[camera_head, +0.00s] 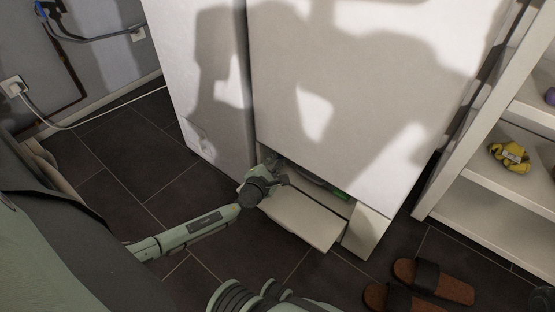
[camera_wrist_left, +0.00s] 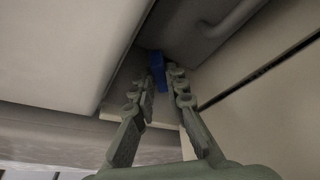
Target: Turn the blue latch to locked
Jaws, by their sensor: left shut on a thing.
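The blue latch (camera_wrist_left: 157,67) shows in the left wrist view, sticking out in a dark recess between pale panels. My left gripper (camera_wrist_left: 160,83) is shut on it, with the fingertips at either side of its near end. In the head view my left gripper (camera_head: 277,173) reaches into the low opening at the foot of the white machine (camera_head: 330,90). The latch is hidden there behind the gripper and the machine's front. Whether the latch stands at locked cannot be told. My right gripper is not in view.
A pale flap (camera_head: 305,218) hangs open below the opening, close under my left gripper. Something green (camera_head: 338,193) shows inside. Brown slippers (camera_head: 433,282) lie on the dark tiles at lower right. A white shelf (camera_head: 500,200) with a yellow object (camera_head: 510,155) stands at right.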

